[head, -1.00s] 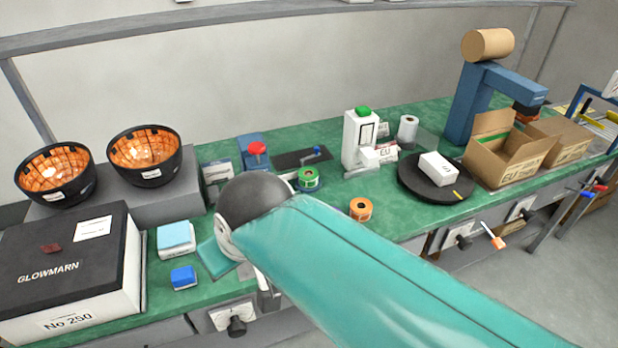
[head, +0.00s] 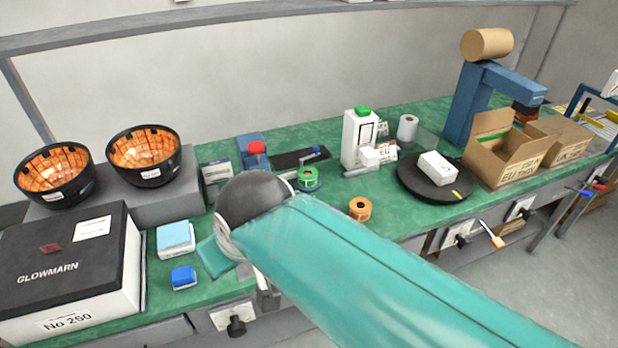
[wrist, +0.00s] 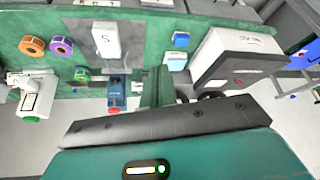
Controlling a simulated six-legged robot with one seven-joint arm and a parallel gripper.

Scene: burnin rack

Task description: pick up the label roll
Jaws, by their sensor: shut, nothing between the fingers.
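Several rolls lie on the green bench, and I cannot tell which is the label roll. In the head view an orange roll (head: 360,208) lies right of my arm, a green roll (head: 308,178) lies behind it, and a white roll (head: 407,127) stands farther back. My gripper (wrist: 160,82) is shut and empty, apart from the rolls. My arm hides it in the head view.
A white box (wrist: 105,40) on a dark mat lies between the rolls and the blue boxes. A black turntable (head: 466,192) and open carton (head: 508,171) stand at right. A large GLOWMARN box (head: 62,262) and two black bowls are at left.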

